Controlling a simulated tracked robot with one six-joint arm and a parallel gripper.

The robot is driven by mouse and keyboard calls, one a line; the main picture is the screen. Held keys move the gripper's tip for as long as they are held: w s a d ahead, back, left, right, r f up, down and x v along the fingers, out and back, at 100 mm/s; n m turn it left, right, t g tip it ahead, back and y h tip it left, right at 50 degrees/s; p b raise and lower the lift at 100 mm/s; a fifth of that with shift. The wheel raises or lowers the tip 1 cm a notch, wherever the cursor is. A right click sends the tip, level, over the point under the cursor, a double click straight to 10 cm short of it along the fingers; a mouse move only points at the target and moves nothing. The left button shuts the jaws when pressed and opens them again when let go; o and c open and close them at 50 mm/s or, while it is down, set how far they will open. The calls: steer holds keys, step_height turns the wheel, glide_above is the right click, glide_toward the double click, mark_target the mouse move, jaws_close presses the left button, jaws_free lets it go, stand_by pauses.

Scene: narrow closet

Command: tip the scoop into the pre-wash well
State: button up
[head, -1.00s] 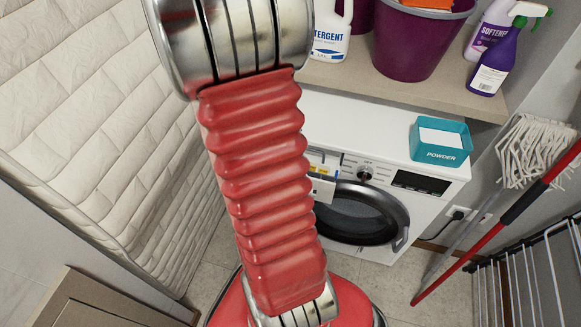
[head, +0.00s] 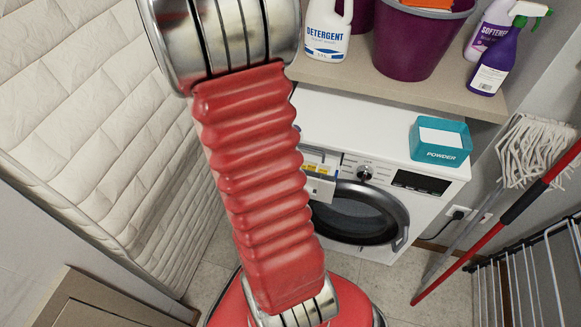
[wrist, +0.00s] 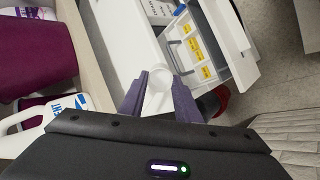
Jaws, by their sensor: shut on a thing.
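In the wrist view my gripper (wrist: 160,82) has its two purple fingers shut on a small white scoop (wrist: 157,101). The scoop's inside and its contents cannot be made out. The open dispenser drawer (wrist: 225,62) of the washing machine lies just beyond and to the right of the fingertips, with yellow labels in it. Which compartment is the pre-wash well cannot be read. In the head view the drawer (head: 320,187) juts from the machine's front, partly hidden behind my arm. My gripper and the scoop are not in the head view.
The white washing machine (head: 350,128) has a teal powder box (head: 440,143) on its top right. A mop (head: 525,150) leans at right; a quilted mattress (head: 100,120) stands at left.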

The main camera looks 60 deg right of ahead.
steer(key=shift+w+a+f+g+h, duration=0.15)
steer(key=shift+f+g+h, duration=0.15)
steer(key=shift+f+h, duration=0.35)
stand_by(1.1)
steer(key=shift+w+a+g+h+p, duration=0.15)
steer(key=shift+g+h, duration=0.25)
steer(key=shift+h, duration=0.4)
steer(key=shift+s+a+g+h+p, duration=0.1)
steer(key=shift+a+g+h+p, duration=0.25)
steer(key=shift+h, duration=0.4)
stand_by(2.6)
steer(key=shift+w+f+g+h, duration=0.15)
steer(key=shift+f+g+h, duration=0.15)
steer(key=shift+f, duration=0.15)
stand_by(0.6)
steer(key=shift+s+d+r+t+y, duration=0.15)
steer(key=shift+d+r+t+y, duration=0.2)
steer(key=shift+y, duration=0.3)
steer(key=shift+s+d+r+t+y, duration=0.15)
steer(key=shift+t+y, duration=0.25)
steer(key=shift+y, duration=0.25)
steer(key=shift+a, duration=0.1)
